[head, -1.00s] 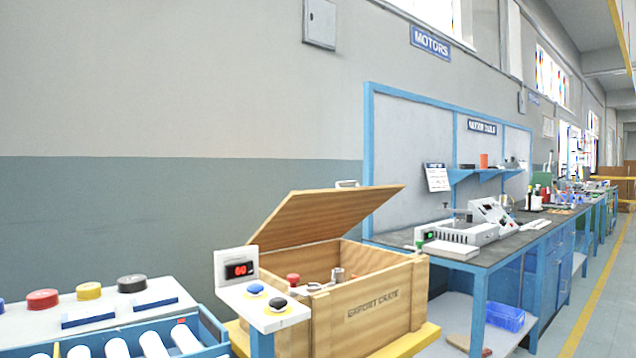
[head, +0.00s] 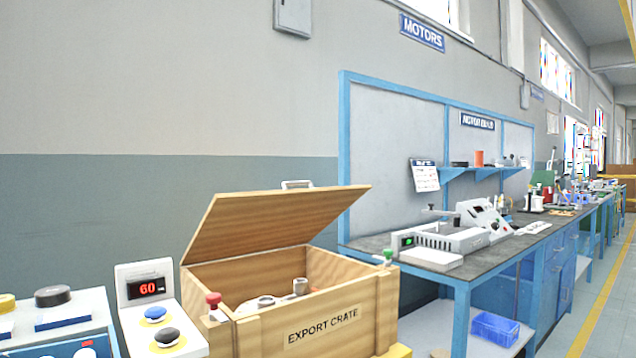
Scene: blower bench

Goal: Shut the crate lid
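The wooden export crate (head: 352,318) stands at the lower middle of the head view, with "EXPORT CRATE" printed on its front. Its lid (head: 268,222) is open and tilted up, hinged along the back left, with a metal handle (head: 297,184) on its far side. Neither of my grippers is in view.
A workbench (head: 470,262) with instruments extends to the right.

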